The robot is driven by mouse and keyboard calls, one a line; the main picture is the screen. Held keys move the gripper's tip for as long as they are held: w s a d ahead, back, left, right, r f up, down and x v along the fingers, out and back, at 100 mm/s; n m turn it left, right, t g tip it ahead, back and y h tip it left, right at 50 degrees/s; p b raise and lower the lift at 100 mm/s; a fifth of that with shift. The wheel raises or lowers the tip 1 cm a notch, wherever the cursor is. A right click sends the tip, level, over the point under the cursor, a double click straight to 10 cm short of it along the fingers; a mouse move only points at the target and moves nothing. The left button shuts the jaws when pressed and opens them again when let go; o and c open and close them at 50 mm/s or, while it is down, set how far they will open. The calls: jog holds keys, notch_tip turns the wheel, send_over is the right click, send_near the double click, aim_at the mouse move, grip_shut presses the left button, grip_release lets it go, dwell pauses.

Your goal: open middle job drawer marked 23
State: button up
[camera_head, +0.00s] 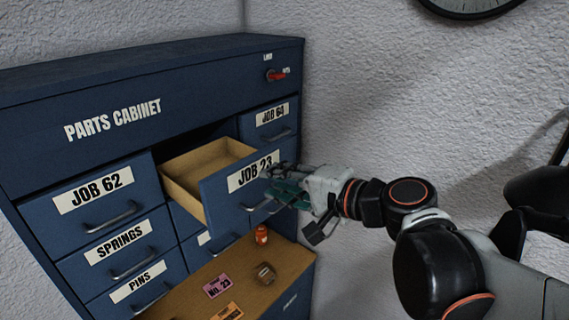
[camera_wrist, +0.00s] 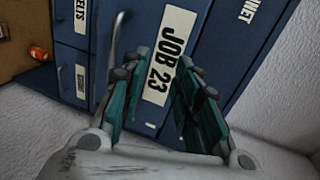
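The middle drawer marked JOB 23 (camera_head: 221,200) stands well out from the blue parts cabinet (camera_head: 170,75), and its bare wooden inside shows from above. Its label also fills the middle of the wrist view (camera_wrist: 168,48). My gripper (camera_head: 275,188) is at the drawer's front, by the label and handle. In the wrist view my gripper's teal fingers (camera_wrist: 163,60) are spread apart, with nothing between them but the label behind. The curved metal drawer handle (camera_wrist: 117,38) lies left of the fingers there, outside them.
Closed drawers JOB 62 (camera_head: 90,203) and JOB 64 (camera_head: 270,117) flank it. Below is a wooden ledge (camera_head: 190,303) with an orange bottle (camera_head: 261,235), a small brownish object (camera_head: 264,274) and a pink No. 23 tag (camera_head: 217,286). A red switch (camera_head: 275,75) is at upper right.

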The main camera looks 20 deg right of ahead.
jog(key=p+v, duration=0.6)
jog(key=v, duration=0.6)
jog(key=shift+s+f, duration=0.15)
jog(key=shift+f, duration=0.2)
dwell(0.5)
jog(key=shift+a, duration=0.1)
